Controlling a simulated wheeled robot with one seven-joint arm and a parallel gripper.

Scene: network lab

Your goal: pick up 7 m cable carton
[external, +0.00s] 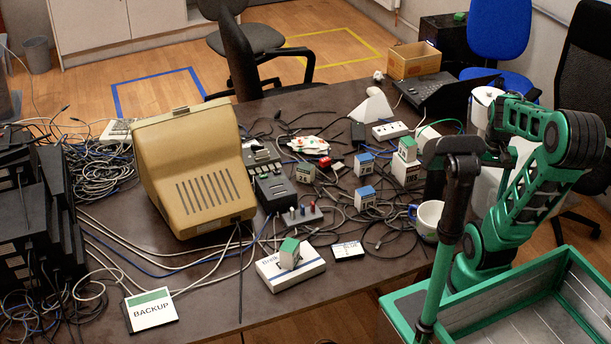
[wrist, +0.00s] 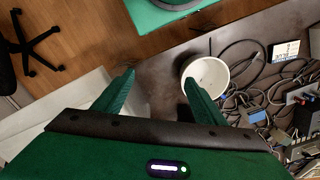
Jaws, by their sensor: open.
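Several small white cartons stand among cables on the table. Their labels are too small for me to tell which one is 7 m. Two have blue tops, a rear one (external: 364,165) and a front one (external: 365,199). A green-topped carton (external: 407,150) sits on another white carton (external: 406,174). A blue-topped carton also shows in the wrist view (wrist: 257,116). My gripper (wrist: 159,90) is open and empty, pointing down beside a white mug (wrist: 207,76); the cartons are to its right in that view.
The mug also shows in the external view (external: 429,219), near the table's right edge. A power strip (external: 392,130), a beige monitor (external: 195,175) and tangled cables crowd the table. A cardboard box (external: 413,61) stands at the back right. A bare table strip (wrist: 165,75) lies left of the mug.

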